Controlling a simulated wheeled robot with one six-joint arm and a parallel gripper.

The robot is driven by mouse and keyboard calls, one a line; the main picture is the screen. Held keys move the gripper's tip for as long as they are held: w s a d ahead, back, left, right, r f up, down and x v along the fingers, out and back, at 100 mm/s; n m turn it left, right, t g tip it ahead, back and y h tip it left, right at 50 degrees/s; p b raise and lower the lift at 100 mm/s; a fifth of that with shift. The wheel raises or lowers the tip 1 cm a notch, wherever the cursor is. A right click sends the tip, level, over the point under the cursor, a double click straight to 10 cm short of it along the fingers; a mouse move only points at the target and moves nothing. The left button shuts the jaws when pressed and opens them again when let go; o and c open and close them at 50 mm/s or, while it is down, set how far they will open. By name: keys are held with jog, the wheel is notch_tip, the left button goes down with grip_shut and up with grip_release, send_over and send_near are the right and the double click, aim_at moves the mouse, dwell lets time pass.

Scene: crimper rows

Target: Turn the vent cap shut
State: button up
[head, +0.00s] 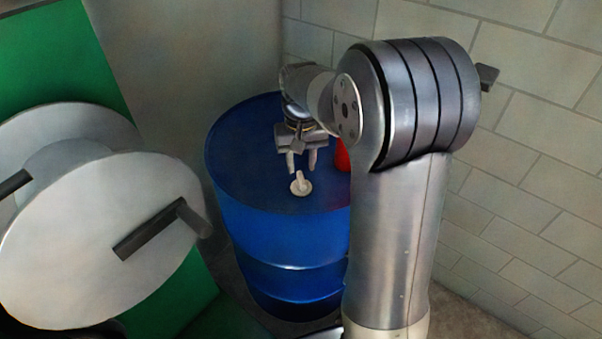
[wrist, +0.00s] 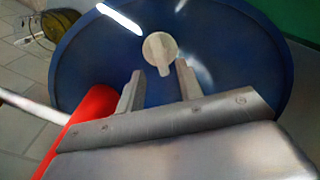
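The vent cap (head: 300,187) is a cream-white disc with a raised grip bar. It sits on the top of a blue drum (head: 240,160), towards the drum's front edge in the head view. The cap also shows in the wrist view (wrist: 160,52), just beyond my fingertips, with its bar running nearly up and down the picture. My gripper (head: 301,162) is open and empty above the drum top, pointing down at the cap. In the wrist view my gripper's two fingers (wrist: 160,72) stand apart and do not touch the cap.
A red object (head: 342,155) stands on the drum top beside my gripper, partly hidden by my arm. Large pale discs with dark handles (head: 105,240) stand at the left. A green panel (head: 50,55) is behind them. A block wall (head: 530,150) is at the right.

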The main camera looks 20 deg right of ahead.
aim_at(301, 177)
jog(key=shift+f, duration=2.1)
jog(key=shift+c, duration=0.3)
grip_shut()
